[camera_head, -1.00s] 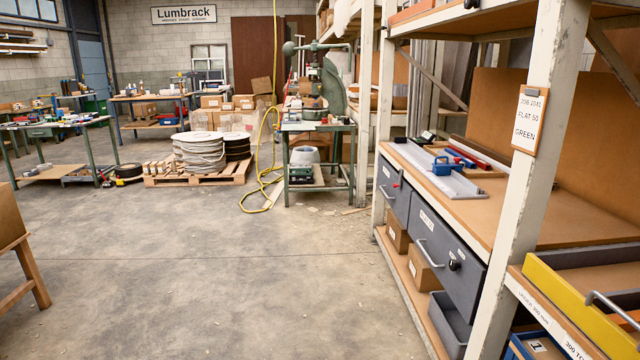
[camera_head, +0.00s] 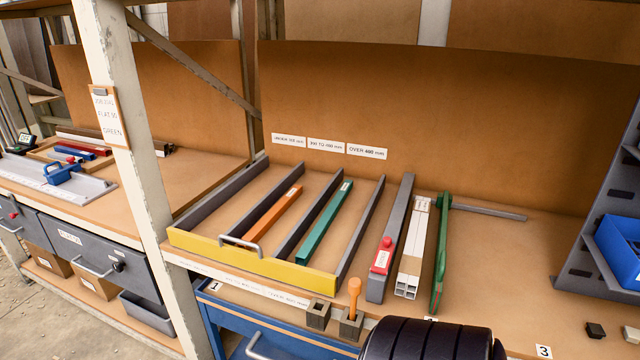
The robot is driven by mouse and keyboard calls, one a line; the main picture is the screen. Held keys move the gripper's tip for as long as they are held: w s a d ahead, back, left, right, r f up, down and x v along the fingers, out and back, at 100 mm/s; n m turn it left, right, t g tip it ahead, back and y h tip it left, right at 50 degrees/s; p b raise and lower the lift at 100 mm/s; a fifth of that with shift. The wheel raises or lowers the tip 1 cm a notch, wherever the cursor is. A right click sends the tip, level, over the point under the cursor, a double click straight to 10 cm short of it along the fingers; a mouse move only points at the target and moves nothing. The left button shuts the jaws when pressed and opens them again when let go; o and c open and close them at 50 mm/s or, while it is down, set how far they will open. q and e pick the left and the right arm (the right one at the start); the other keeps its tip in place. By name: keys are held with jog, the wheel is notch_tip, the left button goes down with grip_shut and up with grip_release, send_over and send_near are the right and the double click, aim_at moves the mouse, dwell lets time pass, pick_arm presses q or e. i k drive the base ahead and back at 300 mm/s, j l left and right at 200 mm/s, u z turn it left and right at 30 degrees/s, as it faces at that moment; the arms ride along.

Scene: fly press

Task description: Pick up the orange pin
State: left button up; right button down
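The orange pin (camera_head: 354,290) has a round knob on top. It stands upright in a small dark square block (camera_head: 351,325) near the front edge of the bench. A second similar block (camera_head: 317,314) stands just left of it, with an open hole and no pin in it. Neither of my grippers is in view. A dark ribbed part, seemingly of my own arm, shows at the bottom right of the pin, apart from it in the picture.
A yellow-fronted tray (camera_head: 252,264) holds an orange bar (camera_head: 273,213) and a teal bar (camera_head: 325,222). Right of it lie a grey bar with a red clamp (camera_head: 382,255), white square tubes (camera_head: 412,251) and a green piece (camera_head: 440,251). A blue bin (camera_head: 619,250) hangs right.

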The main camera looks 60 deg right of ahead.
aim_at(355, 284)
jog(key=z, duration=2.2)
